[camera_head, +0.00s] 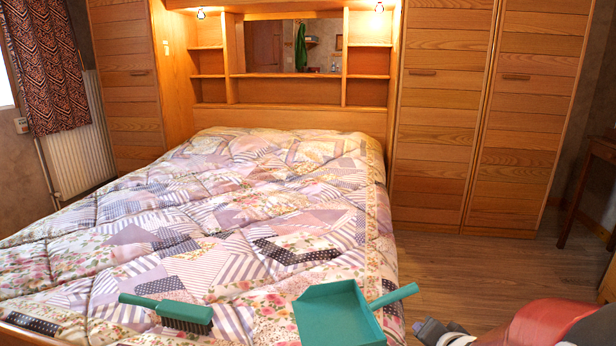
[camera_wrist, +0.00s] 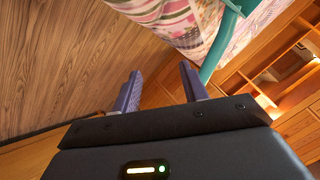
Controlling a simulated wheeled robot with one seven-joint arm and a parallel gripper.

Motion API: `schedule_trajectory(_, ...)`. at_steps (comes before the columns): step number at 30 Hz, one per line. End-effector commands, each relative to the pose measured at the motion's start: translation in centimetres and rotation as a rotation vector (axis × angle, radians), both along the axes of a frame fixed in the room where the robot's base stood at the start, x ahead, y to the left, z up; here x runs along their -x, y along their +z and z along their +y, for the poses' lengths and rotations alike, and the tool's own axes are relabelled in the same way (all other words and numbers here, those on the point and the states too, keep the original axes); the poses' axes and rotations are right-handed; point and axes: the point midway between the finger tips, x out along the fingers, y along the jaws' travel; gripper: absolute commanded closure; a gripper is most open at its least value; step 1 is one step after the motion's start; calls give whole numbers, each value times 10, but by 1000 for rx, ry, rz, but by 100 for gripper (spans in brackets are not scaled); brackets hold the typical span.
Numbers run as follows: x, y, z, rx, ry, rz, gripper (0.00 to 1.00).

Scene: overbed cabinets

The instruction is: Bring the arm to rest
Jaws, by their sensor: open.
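My gripper (camera_wrist: 162,82) is open in the wrist view, with its two purple fingers apart and nothing seen between them. In the head view, part of my arm and gripper (camera_head: 436,330) shows at the lower right, beside the bed's right edge. A teal dustpan (camera_head: 338,314) lies on the near right corner of the bed, its handle pointing right toward my gripper. The dustpan's handle (camera_wrist: 222,45) also shows in the wrist view, close to the right finger. A teal brush (camera_head: 168,311) with dark bristles lies on the bed, left of the dustpan.
The bed (camera_head: 240,215) with a patchwork quilt fills the middle. Wooden wardrobes (camera_head: 480,120) and a shelved headboard (camera_head: 290,90) stand behind it. Bare wooden floor (camera_head: 455,275) lies to the right of the bed. A small wooden table (camera_head: 603,150) stands at the far right.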

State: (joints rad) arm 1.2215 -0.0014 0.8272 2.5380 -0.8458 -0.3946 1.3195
Motion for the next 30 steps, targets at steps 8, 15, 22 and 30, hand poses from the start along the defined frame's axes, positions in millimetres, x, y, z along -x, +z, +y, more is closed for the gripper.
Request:
schedule_trajectory(8,27,37,8,332,-29,168,56)
schedule_trajectory(15,87,90,37,506,51,316,56)
schedule_trajectory(22,158,117,82,513,382,399,56)
schedule_trajectory(30,190,123,105,480,593,402,56)
